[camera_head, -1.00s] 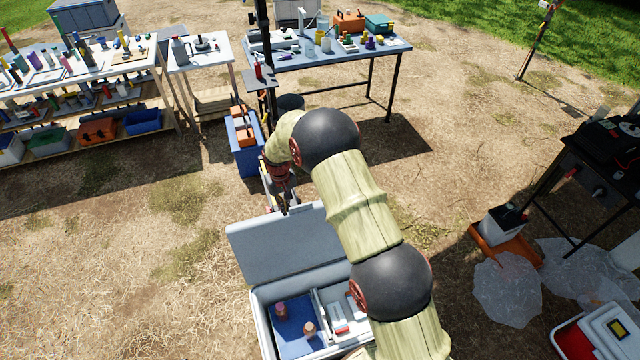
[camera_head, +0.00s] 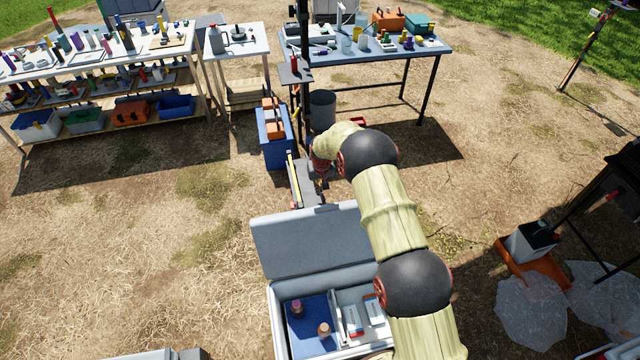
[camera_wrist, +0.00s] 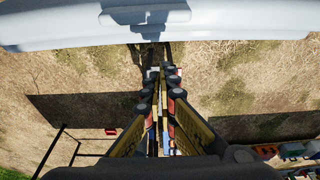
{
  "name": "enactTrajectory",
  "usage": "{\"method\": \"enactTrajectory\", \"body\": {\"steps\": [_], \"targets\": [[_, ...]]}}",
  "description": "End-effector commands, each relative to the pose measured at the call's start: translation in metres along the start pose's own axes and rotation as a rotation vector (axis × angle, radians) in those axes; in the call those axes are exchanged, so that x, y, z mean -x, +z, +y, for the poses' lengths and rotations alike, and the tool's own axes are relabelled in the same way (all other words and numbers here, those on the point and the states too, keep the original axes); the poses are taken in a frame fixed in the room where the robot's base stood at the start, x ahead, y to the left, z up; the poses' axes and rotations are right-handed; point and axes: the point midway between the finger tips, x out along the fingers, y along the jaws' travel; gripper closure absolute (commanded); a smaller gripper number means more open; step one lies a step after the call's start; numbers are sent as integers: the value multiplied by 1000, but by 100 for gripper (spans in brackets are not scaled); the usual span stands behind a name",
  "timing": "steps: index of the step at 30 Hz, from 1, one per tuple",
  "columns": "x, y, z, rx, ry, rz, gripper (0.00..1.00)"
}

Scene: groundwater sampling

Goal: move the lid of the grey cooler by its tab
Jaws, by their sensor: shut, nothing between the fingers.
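The grey cooler (camera_head: 277,330) stands open at the bottom centre of the head view. Its lid (camera_head: 312,245) is raised and leans back at the far side. In the wrist view a pale edge of the cooler (camera_wrist: 230,25) crosses the top, with a tab (camera_wrist: 147,18) at its middle. My gripper (camera_wrist: 160,75) is shut and empty, its fingertips below the tab in that view. In the head view my gripper is beyond the lid's far edge and hard to make out. Whether it touches the lid or tab cannot be told.
The cooler holds bottles (camera_head: 325,330) and white packs. A blue crate (camera_head: 275,150) with an orange toolbox stands behind it. Tables with gear (camera_head: 350,62) line the back. An orange tray (camera_head: 535,283) lies at right. The ground at left is clear.

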Motion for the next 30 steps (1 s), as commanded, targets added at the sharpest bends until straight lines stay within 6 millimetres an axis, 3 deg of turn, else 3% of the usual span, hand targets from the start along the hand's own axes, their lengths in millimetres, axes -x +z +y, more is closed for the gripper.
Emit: {"method": "enactTrajectory", "body": {"steps": [2, 14, 30], "targets": [[-12, 1, 0, 0, 0, -1, 100], [4, 35, 0, 0, 0, 0, 100], [5, 39, 1, 0, 0, 7, 100]]}}
